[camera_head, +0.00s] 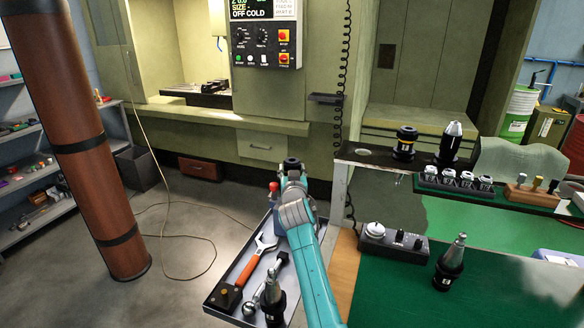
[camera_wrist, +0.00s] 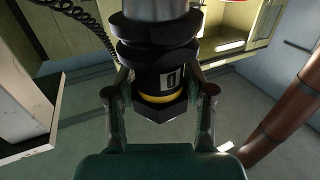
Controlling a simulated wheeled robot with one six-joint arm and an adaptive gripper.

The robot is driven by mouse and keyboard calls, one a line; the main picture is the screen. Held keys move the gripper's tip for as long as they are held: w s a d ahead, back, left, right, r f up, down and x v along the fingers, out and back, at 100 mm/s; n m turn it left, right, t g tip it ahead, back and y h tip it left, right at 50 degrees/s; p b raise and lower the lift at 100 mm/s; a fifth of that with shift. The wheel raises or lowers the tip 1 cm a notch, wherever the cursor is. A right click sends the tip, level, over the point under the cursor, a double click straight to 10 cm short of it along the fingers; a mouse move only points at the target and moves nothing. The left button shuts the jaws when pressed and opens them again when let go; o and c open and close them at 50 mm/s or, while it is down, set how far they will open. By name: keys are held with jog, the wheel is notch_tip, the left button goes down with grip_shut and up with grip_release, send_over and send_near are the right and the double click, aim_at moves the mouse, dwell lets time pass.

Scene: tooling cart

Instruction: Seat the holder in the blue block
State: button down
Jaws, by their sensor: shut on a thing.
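My gripper (camera_wrist: 160,84) is shut on a holder (camera_wrist: 150,58), seen close in the wrist view. The holder has a black ringed body, a pale label, a yellow band and a grey upper part that runs out of the frame. One finger lies on each side of it. In the head view my arm reaches away over the tray, and the held holder is mostly hidden behind my wrist.
Other holders stand on the green mat (camera_head: 385,290), on the machine-side shelf (camera_head: 365,157) and in the grey tray (camera_head: 222,300) with an orange-handled wrench (camera_head: 252,264).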

jog(key=shift+f, duration=2.9)
jog(key=shift+d+f, duration=0.1)
jog(key=shift+f, duration=0.25)
jog(key=c, duration=0.6)
grip_release()
jog(key=shift+f, duration=0.1)
jog(key=shift+o, duration=1.3)
jog(key=shift+r, duration=0.2)
